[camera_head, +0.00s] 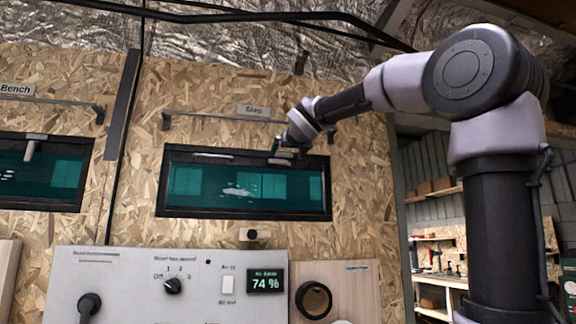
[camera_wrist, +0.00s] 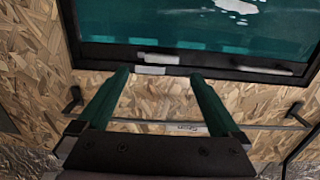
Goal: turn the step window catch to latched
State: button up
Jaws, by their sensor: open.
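The step window (camera_head: 325,206) is a dark-framed teal pane below the "Step" label (camera_head: 254,110). In the wrist view, its dark frame edge (camera_wrist: 105,50) runs across the top. A small pale grey catch (camera_wrist: 158,59) sits on that edge, with its pieces lying along the frame. My gripper (camera_wrist: 159,75) has its two green fingers open, one on each side of the catch, apparently not touching it. In the head view my gripper (camera_head: 283,153) is at the upper right of the window and hides most of the catch.
A pale bar (camera_head: 213,155) lies on the window's top edge, left of my gripper. A rail (camera_head: 225,117) runs above the window. The bench window (camera_head: 75,182) is at the left.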

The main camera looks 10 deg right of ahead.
aim_at(278, 162)
jog(key=w+r, duration=0.2)
jog(key=w, duration=1)
jog(key=shift+a+t, duration=0.15)
jog(key=shift+t, duration=0.15)
jog(key=c, duration=1)
